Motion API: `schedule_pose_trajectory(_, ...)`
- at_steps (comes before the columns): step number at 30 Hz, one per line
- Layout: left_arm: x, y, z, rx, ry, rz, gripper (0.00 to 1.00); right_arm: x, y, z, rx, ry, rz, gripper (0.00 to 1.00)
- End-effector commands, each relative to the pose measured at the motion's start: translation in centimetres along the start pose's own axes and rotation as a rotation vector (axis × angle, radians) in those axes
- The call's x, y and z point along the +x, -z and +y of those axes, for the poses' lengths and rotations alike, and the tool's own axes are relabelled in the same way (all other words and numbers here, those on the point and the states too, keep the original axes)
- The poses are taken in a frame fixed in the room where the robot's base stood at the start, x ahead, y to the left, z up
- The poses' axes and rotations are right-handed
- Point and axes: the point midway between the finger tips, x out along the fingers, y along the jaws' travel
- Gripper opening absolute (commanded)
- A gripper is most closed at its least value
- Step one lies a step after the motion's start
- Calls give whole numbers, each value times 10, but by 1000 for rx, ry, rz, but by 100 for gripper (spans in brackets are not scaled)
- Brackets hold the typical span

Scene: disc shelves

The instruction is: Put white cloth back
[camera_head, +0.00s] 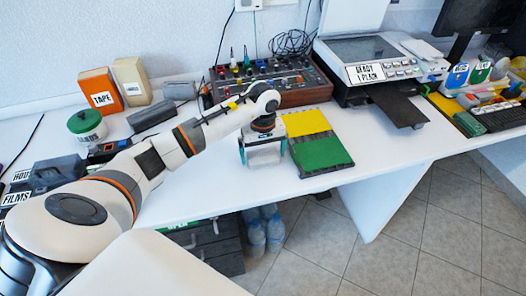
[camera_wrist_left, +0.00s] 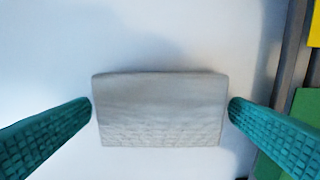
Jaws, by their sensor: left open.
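The white cloth (camera_wrist_left: 160,110) shows in the left wrist view as a pale grey-white, flat block with a textured front. It appears to lie on the white table (camera_head: 220,185), between the two teal ridged fingers. My left gripper (camera_head: 264,158) is open and over the table, fingers pointing down, one on each side of the cloth. The fingertips are very close to its sides; I cannot tell whether they touch. In the head view the cloth is mostly hidden by the gripper. My right gripper is not in view.
A yellow-and-green board (camera_head: 320,150) lies just right of the gripper. A mixer panel (camera_head: 268,80) stands behind it, and a printer (camera_head: 372,60) is further right. Orange TAPE box (camera_head: 101,92) and green-lidded jar (camera_head: 87,126) stand left. Table is clear in front of the gripper.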

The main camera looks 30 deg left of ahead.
Motion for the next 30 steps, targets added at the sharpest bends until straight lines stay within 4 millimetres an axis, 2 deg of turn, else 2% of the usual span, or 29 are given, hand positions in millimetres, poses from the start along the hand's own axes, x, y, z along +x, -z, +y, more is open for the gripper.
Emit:
schedule_pose_trajectory(5,-30,-2,0,1,2,-6,100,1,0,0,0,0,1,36)
schedule_pose_trajectory(12,-83,-1,0,0,3,-5,100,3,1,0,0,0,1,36)
schedule_pose_trajectory(16,-104,-1,0,1,2,-2,100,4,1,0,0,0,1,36)
schedule_pose_trajectory(21,-118,0,0,0,1,0,100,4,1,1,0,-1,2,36)
schedule_pose_trajectory(30,-121,0,0,0,0,0,100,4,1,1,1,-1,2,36)
